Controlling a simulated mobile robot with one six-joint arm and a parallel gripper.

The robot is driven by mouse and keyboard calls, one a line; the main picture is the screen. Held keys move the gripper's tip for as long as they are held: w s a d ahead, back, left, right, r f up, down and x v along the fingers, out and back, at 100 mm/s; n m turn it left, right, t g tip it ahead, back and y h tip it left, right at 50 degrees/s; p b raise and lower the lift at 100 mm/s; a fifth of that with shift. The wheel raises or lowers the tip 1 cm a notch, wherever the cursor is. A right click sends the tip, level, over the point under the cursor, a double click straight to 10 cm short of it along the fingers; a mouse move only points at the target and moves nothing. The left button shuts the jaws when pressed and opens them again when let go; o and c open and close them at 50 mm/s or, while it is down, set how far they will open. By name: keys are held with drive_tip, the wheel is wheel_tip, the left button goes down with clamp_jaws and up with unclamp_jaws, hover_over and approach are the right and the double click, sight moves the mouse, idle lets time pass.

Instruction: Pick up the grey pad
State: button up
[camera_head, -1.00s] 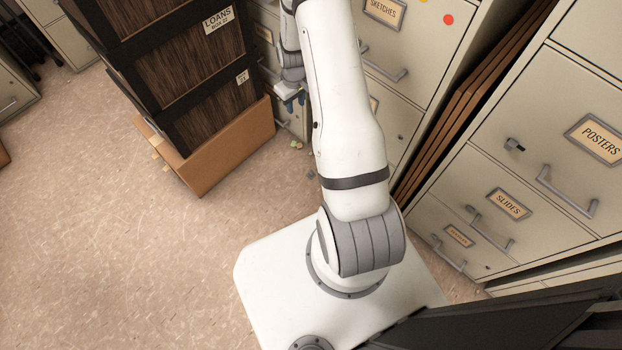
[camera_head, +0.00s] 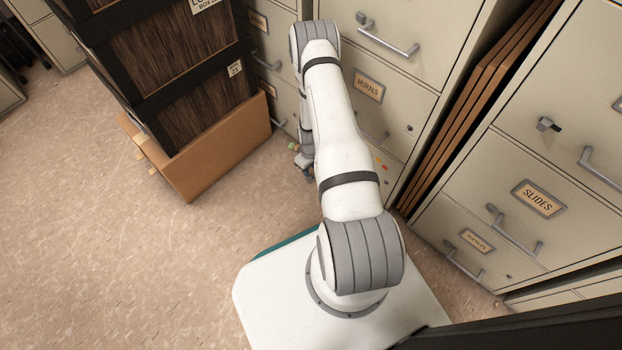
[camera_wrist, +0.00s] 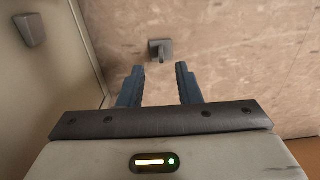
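The grey pad (camera_wrist: 160,48) is a small, dark grey, squarish piece on the speckled floor, with a short stub at its lower edge. In the wrist view it lies just beyond my fingertips, in line with the gap between them. My gripper (camera_wrist: 160,70) has two blue fingers, spread apart with nothing between them. In the head view my gripper (camera_head: 308,170) is low beside my arm, near the foot of the cabinets, and I cannot make out the pad there.
A cardboard box (camera_head: 215,155) holding dark stacked crates (camera_head: 205,112) stands left of my arm. Filing cabinets (camera_head: 385,95) with protruding handles rise behind and right. Brown boards (camera_head: 470,110) fill a gap between cabinets. A cabinet face (camera_wrist: 55,75) is close at left. Open floor (camera_head: 90,230) lies left.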

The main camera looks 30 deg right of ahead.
sight(310, 175)
wheel_tip(310, 175, down, 4)
drive_tip(key=shift+s+f+b, duration=0.1)
drive_tip(key=shift+f+b, duration=0.1)
drive_tip(key=shift+b, duration=0.9)
drive_tip(key=shift+r, duration=0.1)
clamp_jaws()
